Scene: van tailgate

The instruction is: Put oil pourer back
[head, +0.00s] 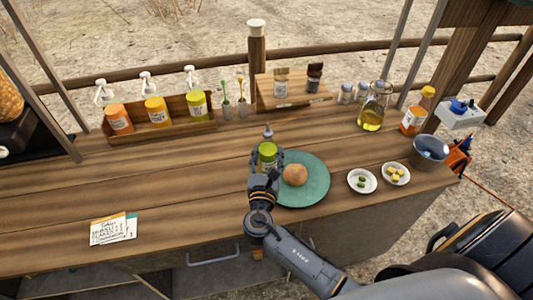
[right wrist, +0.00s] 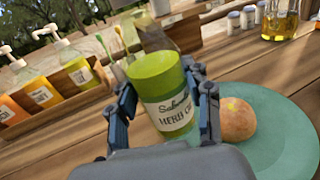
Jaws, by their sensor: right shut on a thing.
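My right gripper (head: 266,172) is shut on a green bottle (head: 267,152) with a grey nozzle, at the left edge of the green plate (head: 318,180). In the right wrist view the gripper (right wrist: 163,110) has its fingers on both sides of the green bottle (right wrist: 158,80); its white label seems to read "HERB O...", partly hidden. I cannot tell whether its base touches anything. A glass pourer (head: 371,118) with yellow oil stands at the back right; its lower part shows in the right wrist view (right wrist: 280,22). My left gripper is not in view.
A wooden rack (head: 176,130) at the back left holds several pump bottles. A round bun (head: 295,175) lies on the plate. A wooden board (head: 292,92) with two small containers stands behind. Small dishes (head: 362,181) and a metal bowl (head: 430,150) are at right. The left counter is mostly clear.

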